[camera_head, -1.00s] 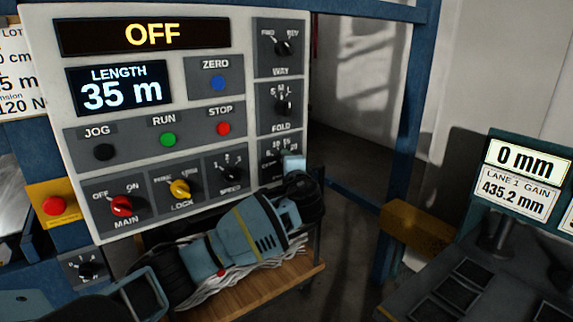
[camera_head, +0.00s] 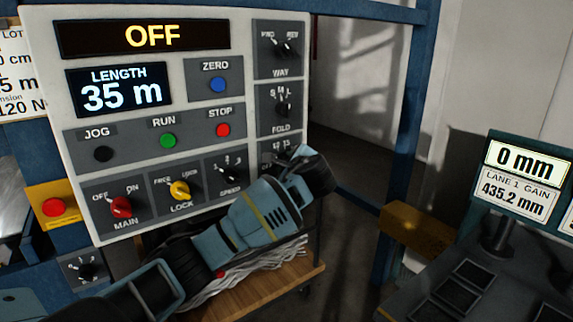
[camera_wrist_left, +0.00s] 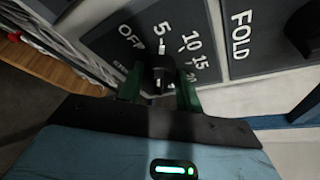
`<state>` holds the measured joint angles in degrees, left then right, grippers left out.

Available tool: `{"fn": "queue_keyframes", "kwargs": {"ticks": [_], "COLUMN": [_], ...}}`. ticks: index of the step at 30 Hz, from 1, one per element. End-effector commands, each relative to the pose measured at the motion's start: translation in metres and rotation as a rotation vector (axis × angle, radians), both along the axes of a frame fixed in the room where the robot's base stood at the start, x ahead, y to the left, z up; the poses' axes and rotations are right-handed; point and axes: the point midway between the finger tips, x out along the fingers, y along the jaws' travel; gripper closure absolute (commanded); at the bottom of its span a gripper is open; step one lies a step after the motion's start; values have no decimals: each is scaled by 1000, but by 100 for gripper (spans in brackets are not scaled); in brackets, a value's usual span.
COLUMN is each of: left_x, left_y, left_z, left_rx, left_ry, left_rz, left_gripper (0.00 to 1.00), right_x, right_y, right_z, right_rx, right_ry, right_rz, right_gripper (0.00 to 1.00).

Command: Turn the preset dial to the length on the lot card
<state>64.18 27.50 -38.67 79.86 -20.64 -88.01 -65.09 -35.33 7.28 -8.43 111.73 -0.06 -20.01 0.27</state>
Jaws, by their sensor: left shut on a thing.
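The preset dial (camera_wrist_left: 160,68) shows in the left wrist view as a dark knob with OFF, 5, 10, 15 and 20 around it. A white mark on the knob lies near the 5. My left gripper (camera_wrist_left: 160,90) is shut on this knob, one green finger on each side. In the head view the dial's plate (camera_head: 268,148) is mostly hidden behind my left gripper (camera_head: 303,163). The lot card (camera_head: 14,75) is cut off at the left edge; its length line reads only "5 m". The length display (camera_head: 120,90) reads 35 m. My right gripper is out of view.
The FOLD knob (camera_wrist_left: 302,30) is beside the preset dial, with the WAY knob (camera_head: 283,47) above it in the head view. The SPEED knob (camera_head: 231,177) is close to my left arm. A wooden shelf (camera_head: 270,283) with pale strands is below. A blue post (camera_head: 400,150) stands right.

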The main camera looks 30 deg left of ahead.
Motion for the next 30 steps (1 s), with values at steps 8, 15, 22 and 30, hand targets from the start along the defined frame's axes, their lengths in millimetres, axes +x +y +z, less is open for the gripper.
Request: {"fn": "queue_keyframes", "kwargs": {"ticks": [8, 15, 22, 30], "left_x": [2, 4, 6, 8], "left_y": [-2, -2, -3, -4], "left_z": [2, 3, 3, 3], "left_rx": [100, 188, 272, 369], "left_ry": [245, 455, 658, 894], "left_rz": [0, 0, 0, 0], "left_gripper": [88, 88, 88, 88], "right_x": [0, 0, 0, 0], "right_y": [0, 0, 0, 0], "right_z": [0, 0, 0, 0], "right_rx": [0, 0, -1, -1], "right_ry": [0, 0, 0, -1], "right_rz": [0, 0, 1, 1], "right_gripper": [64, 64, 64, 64]}}
